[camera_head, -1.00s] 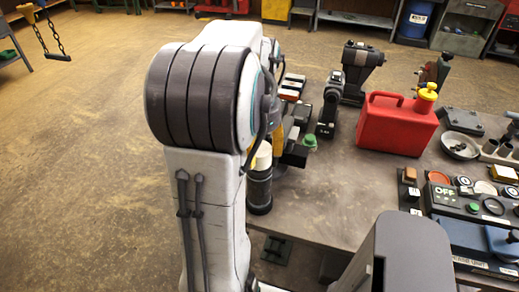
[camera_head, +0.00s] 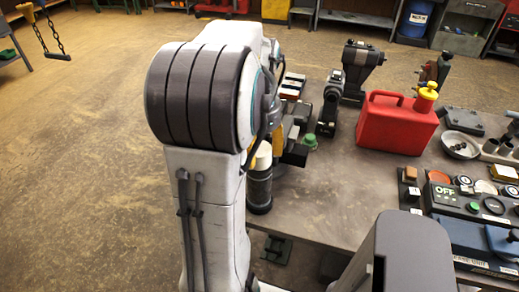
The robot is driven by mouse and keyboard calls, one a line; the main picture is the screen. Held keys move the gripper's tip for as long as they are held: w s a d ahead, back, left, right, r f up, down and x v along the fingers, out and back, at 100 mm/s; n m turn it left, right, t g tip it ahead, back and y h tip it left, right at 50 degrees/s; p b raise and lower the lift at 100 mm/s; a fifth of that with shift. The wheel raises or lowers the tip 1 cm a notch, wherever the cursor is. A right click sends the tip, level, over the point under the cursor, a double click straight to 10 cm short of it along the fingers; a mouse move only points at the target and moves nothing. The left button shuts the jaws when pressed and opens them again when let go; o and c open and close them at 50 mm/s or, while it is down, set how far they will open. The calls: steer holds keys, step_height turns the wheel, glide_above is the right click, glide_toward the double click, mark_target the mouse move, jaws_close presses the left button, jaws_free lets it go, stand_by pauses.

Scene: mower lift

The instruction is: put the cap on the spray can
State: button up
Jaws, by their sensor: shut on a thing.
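A dark cylinder with a pale cream top (camera_head: 260,182), which looks like the spray can, stands upright at the table's left edge, partly hidden behind my arm. My gripper (camera_head: 297,152) is the dark end just right of it, above the table and mostly hidden by my arm. A small green piece (camera_head: 310,141), which looks like the cap, shows at the gripper's tip. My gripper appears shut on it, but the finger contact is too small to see. The green piece is to the right of the cylinder and apart from it.
A red fuel can (camera_head: 397,124) with a yellow spout stands right of the gripper. Dark tools (camera_head: 329,105) stand behind it. A round metal dish (camera_head: 461,145) and a control box (camera_head: 470,200) with an OFF display crowd the right. The middle front of the table (camera_head: 335,195) is clear.

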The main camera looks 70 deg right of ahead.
mark_target(259, 148)
steer(key=shift+f+b, duration=0.35)
steer(key=shift+f, duration=0.15)
steer(key=o, duration=0.5)
steer(key=shift+o, duration=0.2)
steer(key=shift+r, duration=0.15)
step_height(259, 148, up, 8)
steer(key=p, duration=0.7)
steer(key=shift+r, duration=0.1)
steer(key=shift+r+p, duration=0.4)
steer(key=shift+r, duration=0.9)
